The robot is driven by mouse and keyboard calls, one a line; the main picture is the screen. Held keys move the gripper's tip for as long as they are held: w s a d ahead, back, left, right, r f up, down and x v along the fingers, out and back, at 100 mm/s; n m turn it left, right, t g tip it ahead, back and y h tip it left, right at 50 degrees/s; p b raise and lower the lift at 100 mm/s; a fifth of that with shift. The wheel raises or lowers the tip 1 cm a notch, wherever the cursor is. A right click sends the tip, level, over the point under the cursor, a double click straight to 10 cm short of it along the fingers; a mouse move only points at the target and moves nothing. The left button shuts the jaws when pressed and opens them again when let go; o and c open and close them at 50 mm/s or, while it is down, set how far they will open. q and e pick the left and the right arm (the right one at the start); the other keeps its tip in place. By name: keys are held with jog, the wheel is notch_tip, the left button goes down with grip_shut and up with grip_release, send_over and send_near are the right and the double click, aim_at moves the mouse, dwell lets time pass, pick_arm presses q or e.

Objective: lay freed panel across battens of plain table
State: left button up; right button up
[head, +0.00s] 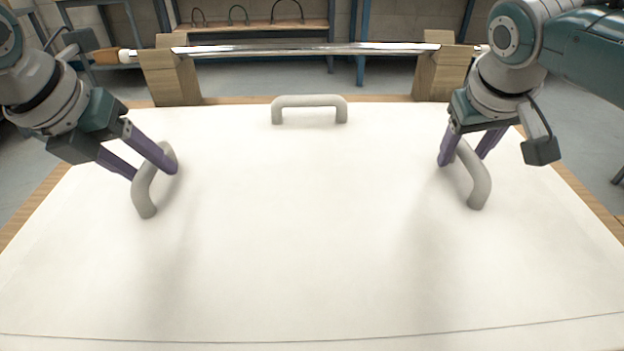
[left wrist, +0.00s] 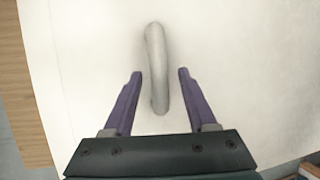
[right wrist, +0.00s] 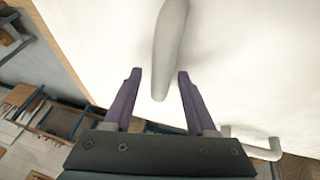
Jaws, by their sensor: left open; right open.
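A large white panel (head: 310,230) lies flat and fills most of the head view. It carries a grey handle at the left (head: 145,196), one at the right (head: 477,184) and one at the far middle (head: 309,102). My left gripper (head: 154,172) is open, its purple fingers on either side of the left handle, which also shows between them in the left wrist view (left wrist: 157,70). My right gripper (head: 462,160) is open at the far end of the right handle, whose end lies between the fingertips in the right wrist view (right wrist: 167,50). Any battens are hidden.
A shiny metal pipe (head: 310,49) spans two wooden blocks, left (head: 170,76) and right (head: 441,72), behind the panel. A wooden edge (head: 30,200) shows beside the panel. A shelf with dark hoops (head: 250,28) stands at the back. A thin dark line crosses the panel's near part.

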jog(key=shift+r, duration=0.1)
pick_arm(q)
jog(key=v, duration=1)
jog(key=shift+s+r, duration=0.2)
jog(key=shift+r, duration=0.1)
pick_arm(e)
jog(key=v, duration=1.2)
